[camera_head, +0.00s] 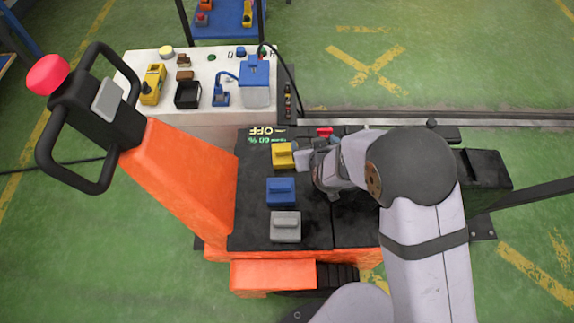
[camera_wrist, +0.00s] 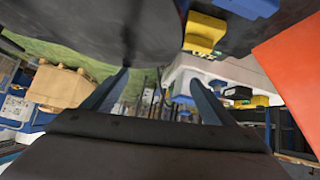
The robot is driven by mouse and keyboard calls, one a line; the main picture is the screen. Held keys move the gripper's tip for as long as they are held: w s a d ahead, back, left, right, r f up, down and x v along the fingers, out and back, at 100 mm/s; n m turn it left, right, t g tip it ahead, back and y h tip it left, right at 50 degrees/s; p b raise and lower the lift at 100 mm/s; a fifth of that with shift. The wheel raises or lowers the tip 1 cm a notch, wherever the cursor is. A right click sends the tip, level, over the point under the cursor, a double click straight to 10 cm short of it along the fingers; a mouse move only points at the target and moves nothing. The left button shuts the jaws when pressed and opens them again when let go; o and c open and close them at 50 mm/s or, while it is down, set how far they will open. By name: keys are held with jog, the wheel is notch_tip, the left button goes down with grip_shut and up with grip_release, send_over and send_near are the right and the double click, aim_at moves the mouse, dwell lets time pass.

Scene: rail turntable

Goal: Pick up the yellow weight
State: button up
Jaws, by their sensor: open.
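The yellow weight (camera_head: 282,155) stands on the black deck of the orange cart, at the far end of a row with the blue weight (camera_head: 280,190) and the grey weight (camera_head: 285,226). My gripper (camera_wrist: 159,77) is open and empty, its two fingers apart in the wrist view. In the head view its end lies just right of the yellow weight, partly hidden by my arm. In the wrist view the yellow weight (camera_wrist: 205,32) is above and right of the fingers, not between them, with the blue weight (camera_wrist: 245,6) beyond it.
A white table (camera_head: 205,113) behind the deck holds a blue-lidded container (camera_head: 256,85), a black bin (camera_head: 187,95) and a yellow device (camera_head: 152,84). The orange cart's column (camera_head: 185,170) and black handle (camera_head: 72,125) rise at left. A rail (camera_head: 420,118) runs behind at right.

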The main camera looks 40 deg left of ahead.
jog(key=s+a+f+b, duration=0.1)
jog(key=s+a+f, duration=0.2)
jog(key=a+f, duration=0.15)
jog(key=m+t+y+b, duration=0.1)
jog(key=t+y+b, duration=0.1)
send_near(286, 151)
jog(key=w+a, duration=0.1)
jog(key=a, duration=0.1)
jog(key=shift+d+f+m, duration=0.15)
jog(key=shift+f+m, duration=0.25)
jog(key=shift+f, duration=0.15)
jog(key=shift+b+x, duration=2.4)
jog(key=shift+x, duration=0.65)
jog(key=shift+w+a+f, duration=0.25)
jog(key=shift+w+f, duration=0.1)
jog(key=shift+r, duration=0.1)
